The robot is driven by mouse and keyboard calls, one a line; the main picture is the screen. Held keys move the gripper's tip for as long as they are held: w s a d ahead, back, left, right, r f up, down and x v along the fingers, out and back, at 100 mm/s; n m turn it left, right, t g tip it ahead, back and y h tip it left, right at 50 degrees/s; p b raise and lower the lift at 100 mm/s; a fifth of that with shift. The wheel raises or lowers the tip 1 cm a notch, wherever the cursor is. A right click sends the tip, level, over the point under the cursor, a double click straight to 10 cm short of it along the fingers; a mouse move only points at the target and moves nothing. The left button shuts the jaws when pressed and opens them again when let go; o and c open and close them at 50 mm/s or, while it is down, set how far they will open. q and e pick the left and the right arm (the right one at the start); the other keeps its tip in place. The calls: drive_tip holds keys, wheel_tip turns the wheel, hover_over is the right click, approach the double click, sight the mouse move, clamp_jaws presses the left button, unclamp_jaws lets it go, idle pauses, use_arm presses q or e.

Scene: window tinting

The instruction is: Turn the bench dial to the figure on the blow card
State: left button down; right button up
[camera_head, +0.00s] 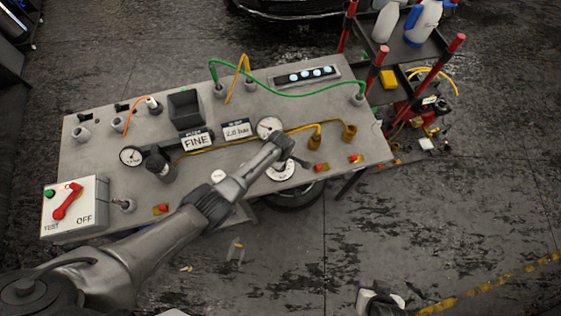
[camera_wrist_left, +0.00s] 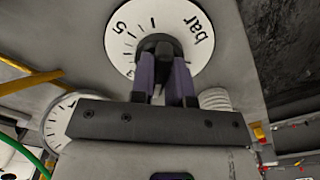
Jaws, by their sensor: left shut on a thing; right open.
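The bench dial (camera_head: 284,172) is a white disc near the bench's front edge, partly covered by my left arm in the head view. My left gripper (camera_wrist_left: 162,72) is shut on the dial's dark knob (camera_wrist_left: 160,43), one finger on each side. The dial face (camera_wrist_left: 195,55) shows "bar", "1" and "5" with tick marks; the pointer's reading cannot be told. The blow card (camera_head: 237,129) reads "2.0 bar" and stands behind the dial to the left. My right gripper (camera_head: 379,299) is open at the bottom edge of the head view, away from the bench.
On the bench (camera_head: 350,128) are a "FINE" card (camera_head: 197,140), a gauge (camera_head: 269,128) behind the dial, another gauge (camera_head: 131,156), and brass fittings (camera_head: 349,132). A TEST/OFF switch box (camera_head: 75,207) stands at left. A red-posted rack (camera_head: 400,80) adjoins the right end.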

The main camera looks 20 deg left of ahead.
idle(0.4)
use_arm(q)
drive_tip(key=c, duration=1.1)
unclamp_jaws()
drive_tip(key=shift+r, duration=0.45)
wheel_tip(320, 180, up, 13)
drive_tip(key=p, duration=0.2)
